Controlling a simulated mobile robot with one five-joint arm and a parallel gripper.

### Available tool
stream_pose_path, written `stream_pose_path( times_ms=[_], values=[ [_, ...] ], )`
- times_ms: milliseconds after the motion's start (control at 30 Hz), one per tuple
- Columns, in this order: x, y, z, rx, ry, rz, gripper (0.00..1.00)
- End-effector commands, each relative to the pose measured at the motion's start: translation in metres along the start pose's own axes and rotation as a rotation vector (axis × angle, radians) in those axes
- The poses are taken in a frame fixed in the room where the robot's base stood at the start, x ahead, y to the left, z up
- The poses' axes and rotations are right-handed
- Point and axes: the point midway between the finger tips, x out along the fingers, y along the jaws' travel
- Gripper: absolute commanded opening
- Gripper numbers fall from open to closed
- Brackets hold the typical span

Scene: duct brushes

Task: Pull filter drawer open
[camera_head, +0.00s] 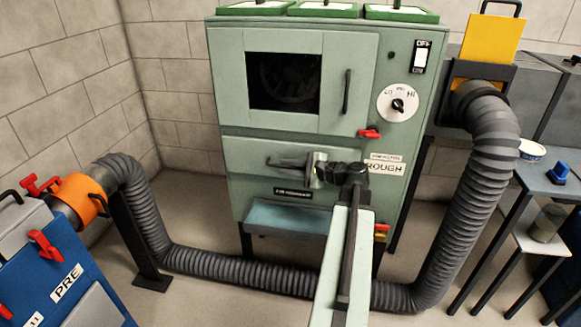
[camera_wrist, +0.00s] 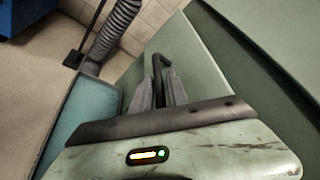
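The green cabinet (camera_head: 228,90) stands against the back wall. Its filter drawer front (camera_head: 245,155), marked ROUGH, is below the windowed door and looks flush with the cabinet. A dark bar handle (camera_head: 288,162) sticks out from the drawer front. My gripper (camera_head: 312,168) is at the right part of this handle, with my arm coming up from below. In the wrist view, the two grey fingers (camera_wrist: 164,92) stand close on either side of the dark handle (camera_wrist: 158,66) and appear to touch it. The arm hides part of the drawer front.
A red latch (camera_head: 369,133) sits above the drawer's right side. A teal tray (camera_head: 285,218) hangs below. A grey hose (camera_head: 240,272) runs along the floor to both sides. A blue machine (camera_head: 65,265) is at left, a table (camera_head: 550,180) at right.

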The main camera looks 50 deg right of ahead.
Motion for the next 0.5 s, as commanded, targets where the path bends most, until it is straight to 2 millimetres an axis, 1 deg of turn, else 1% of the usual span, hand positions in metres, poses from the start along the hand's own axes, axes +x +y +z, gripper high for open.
stream_pose_path(
  times_ms=[67,133,167,500],
  values=[
    [0.0,0.0,0.0002,0.0,0.0,0.0,0.2],
    [0.0,0.0,0.0003,0.0,0.0,0.0,0.03],
    [0.0,0.0,0.0003,0.0,0.0,0.0,0.0],
    [0.0002,-0.0003,0.0005,0.0,-0.001,-0.001,0.0]
  ],
)
